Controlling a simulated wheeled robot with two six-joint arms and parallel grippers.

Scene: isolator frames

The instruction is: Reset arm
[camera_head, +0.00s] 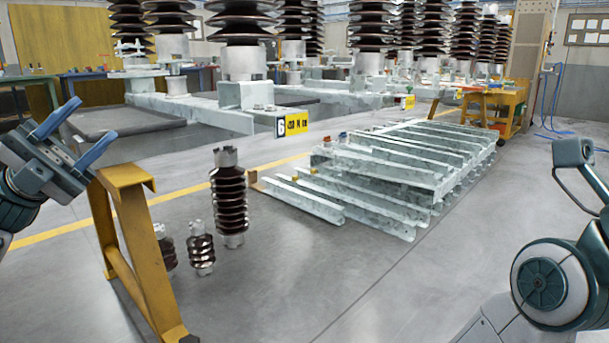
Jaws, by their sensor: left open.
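My left gripper (78,133) is at the left edge of the head view, raised, with its two blue fingers apart and nothing between them. It is in front of and beside the top of a yellow metal stand (128,230); I cannot tell whether they touch. My right arm shows at the lower right, with a round grey and dark green joint and a bent link above it. The jaws of my right gripper are not in view.
Brown ribbed insulators (230,204) stand on the floor beyond the yellow stand. A stack of galvanized steel frames (390,165) lies at the centre right. Large insulators on steel beams (190,112) stand behind. The floor at the front centre is clear.

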